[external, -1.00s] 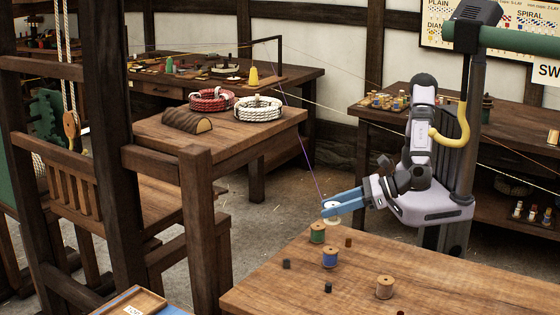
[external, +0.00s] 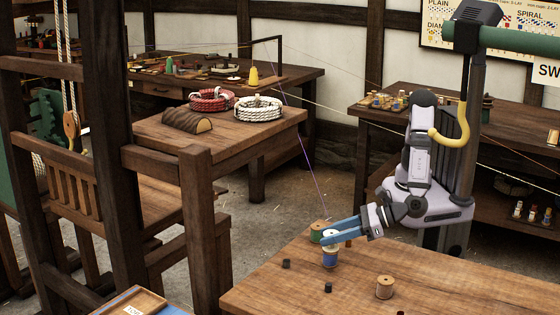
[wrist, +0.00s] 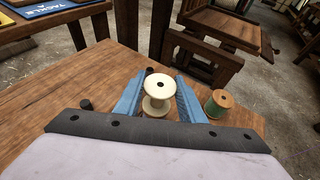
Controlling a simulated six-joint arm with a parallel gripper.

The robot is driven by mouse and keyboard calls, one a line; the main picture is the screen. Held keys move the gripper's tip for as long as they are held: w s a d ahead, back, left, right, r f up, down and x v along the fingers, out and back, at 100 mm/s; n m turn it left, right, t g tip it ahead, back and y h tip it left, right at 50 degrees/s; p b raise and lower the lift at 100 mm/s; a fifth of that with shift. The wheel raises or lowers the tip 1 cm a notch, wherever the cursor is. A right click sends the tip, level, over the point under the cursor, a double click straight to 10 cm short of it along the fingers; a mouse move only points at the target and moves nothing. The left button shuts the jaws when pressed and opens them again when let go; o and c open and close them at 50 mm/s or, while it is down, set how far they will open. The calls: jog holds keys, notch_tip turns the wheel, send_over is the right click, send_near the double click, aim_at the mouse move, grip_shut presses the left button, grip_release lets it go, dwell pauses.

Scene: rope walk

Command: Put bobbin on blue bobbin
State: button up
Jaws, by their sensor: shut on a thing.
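My gripper (external: 331,235) is shut on a white bobbin, its blue fingers on either side of it. The white bobbin (wrist: 158,93) stands upright between the fingers in the wrist view. In the external view it is directly above the blue bobbin (external: 330,259), which stands upright on the wooden table. I cannot tell whether the two touch. The blue bobbin is hidden in the wrist view, behind the white one.
A green bobbin (external: 317,232) stands close behind the gripper; it also shows right of the fingers in the wrist view (wrist: 217,105). A purple thread (external: 300,146) runs up behind.

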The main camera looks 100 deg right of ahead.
jog(key=shift+f, duration=0.15)
jog(key=o, duration=1)
jog(key=shift+r, duration=0.2)
jog(key=v, duration=1.2)
